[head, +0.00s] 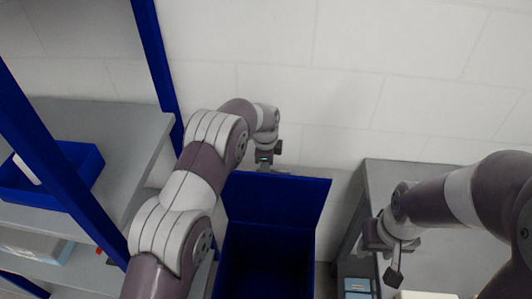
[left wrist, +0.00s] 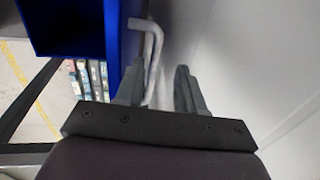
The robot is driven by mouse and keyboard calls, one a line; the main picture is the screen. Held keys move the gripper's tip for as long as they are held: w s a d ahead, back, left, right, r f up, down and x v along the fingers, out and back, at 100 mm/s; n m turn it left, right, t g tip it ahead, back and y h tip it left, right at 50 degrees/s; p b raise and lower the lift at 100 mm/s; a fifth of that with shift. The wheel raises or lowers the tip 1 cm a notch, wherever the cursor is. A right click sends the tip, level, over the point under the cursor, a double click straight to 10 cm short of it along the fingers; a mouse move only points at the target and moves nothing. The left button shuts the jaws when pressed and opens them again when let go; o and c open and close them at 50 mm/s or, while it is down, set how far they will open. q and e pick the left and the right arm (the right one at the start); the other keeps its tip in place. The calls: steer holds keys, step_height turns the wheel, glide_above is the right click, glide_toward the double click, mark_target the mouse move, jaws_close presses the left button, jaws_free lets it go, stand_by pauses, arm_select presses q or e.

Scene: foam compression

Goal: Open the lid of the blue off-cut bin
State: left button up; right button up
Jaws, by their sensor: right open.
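The blue off-cut bin (head: 228,262) stands in the middle of the head view, with its dark inside showing. Its lid (head: 275,203) is up, standing steeply at the back on the wall side. My left gripper (head: 268,162) is just behind the lid's top edge; its fingertips are hidden there. In the left wrist view the left gripper (left wrist: 158,88) has its fingers apart. A grey bent bar handle (left wrist: 154,45) reaches down between them, nearer the left finger. The bin's blue side also shows there (left wrist: 112,45). My right gripper (head: 391,262) is open and empty at the right.
A grey table (head: 385,178) stands right of the bin, with several small coloured items (head: 358,289) at its near left; similar items (left wrist: 90,78) show in the wrist view. A grey shelf (head: 125,118) with blue posts and a blue tray (head: 88,172) stands left. A white wall (head: 340,60) is close behind.

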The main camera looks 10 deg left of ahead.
arm_select(q)
step_height(320, 180, up, 8)
steer(key=s+b, duration=0.1)
steer(key=shift+s, duration=0.3)
